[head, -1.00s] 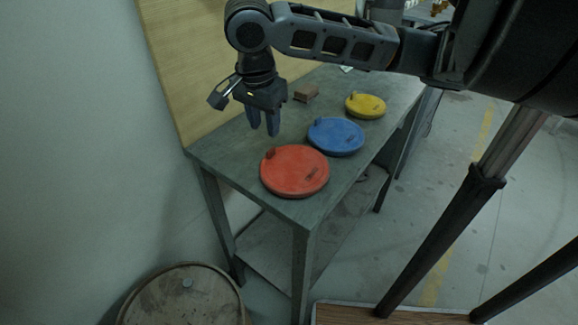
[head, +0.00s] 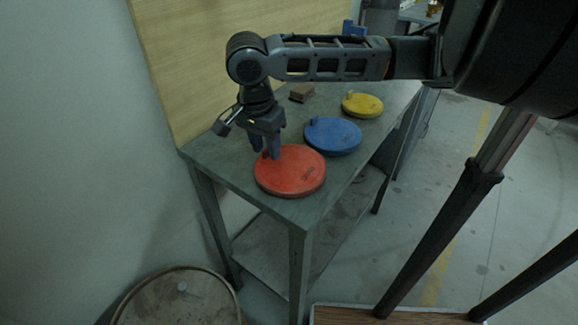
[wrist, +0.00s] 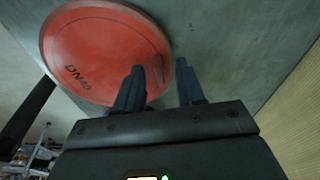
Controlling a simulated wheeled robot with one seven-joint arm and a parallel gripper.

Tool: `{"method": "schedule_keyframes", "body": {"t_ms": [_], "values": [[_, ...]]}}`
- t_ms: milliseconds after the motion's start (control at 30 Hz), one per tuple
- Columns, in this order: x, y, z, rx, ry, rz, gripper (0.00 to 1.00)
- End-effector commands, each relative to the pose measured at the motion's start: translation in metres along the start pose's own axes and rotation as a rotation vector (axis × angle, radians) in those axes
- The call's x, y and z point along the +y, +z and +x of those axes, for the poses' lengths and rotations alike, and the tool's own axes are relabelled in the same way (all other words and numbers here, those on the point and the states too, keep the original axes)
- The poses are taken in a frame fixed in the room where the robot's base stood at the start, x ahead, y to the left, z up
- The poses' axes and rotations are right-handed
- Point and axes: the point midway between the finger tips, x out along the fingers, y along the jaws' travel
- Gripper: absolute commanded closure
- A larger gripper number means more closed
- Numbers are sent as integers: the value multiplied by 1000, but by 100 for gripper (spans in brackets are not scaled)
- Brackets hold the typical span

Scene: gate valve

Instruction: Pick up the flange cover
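A round red flange cover (head: 291,174) marked DN40 lies flat at the near end of the grey workbench; it fills the upper left of the wrist view (wrist: 95,45). A small upright grip stands on its back-left edge, largely hidden by my fingers in the head view. My gripper (head: 264,152) points down at that grip, with its fingers apart. In the wrist view my gripper (wrist: 160,66) has its fingers on either side of the rim where the grip is. I cannot tell whether they touch it. A blue cover (head: 333,136) and a yellow cover (head: 363,105) lie farther back.
The grey workbench (head: 222,164) stands against a wooden board (head: 190,70). A small brown block (head: 301,93) lies behind the blue cover. A barrel (head: 180,300) stands on the floor at the lower left. Open floor lies right of the bench.

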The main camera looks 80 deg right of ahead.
Motion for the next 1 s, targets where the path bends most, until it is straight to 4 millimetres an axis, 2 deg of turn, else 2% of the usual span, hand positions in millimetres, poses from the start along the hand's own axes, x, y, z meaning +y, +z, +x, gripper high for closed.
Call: {"method": "schedule_keyframes", "body": {"t_ms": [100,500,1000], "values": [[0,0,0,0,0,0,63],[0,0,-1,-1,-1,0,100],[0,0,-2,-1,-1,0,100]]}}
